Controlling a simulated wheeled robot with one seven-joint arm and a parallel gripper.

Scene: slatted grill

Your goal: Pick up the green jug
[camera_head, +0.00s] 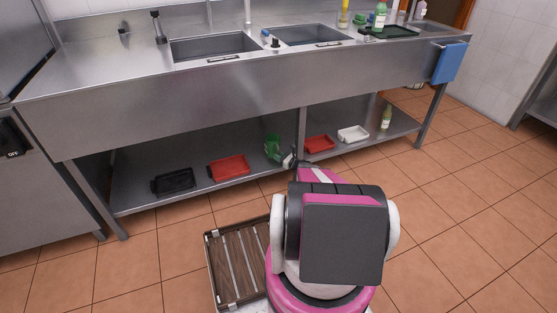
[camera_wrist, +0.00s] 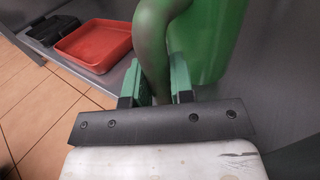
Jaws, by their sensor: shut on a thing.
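The green jug (camera_head: 273,149) stands on the lower shelf of the steel sink table, between two red trays. It fills the upper right of the wrist view (camera_wrist: 222,40), with its handle (camera_wrist: 154,45) running down between my fingers. My gripper (camera_wrist: 155,82) is shut on the handle, with one green-padded finger on each side. In the head view my gripper (camera_head: 288,160) is small beside the jug, and my arm hides part of the area in front.
A red tray (camera_head: 229,167) and a black tray (camera_head: 173,181) lie left of the jug. Another red tray (camera_head: 319,144), a white tray (camera_head: 353,134) and a bottle (camera_head: 386,118) are to the right. The table top is close above. A slatted wooden rack (camera_head: 212,262) is beside my base.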

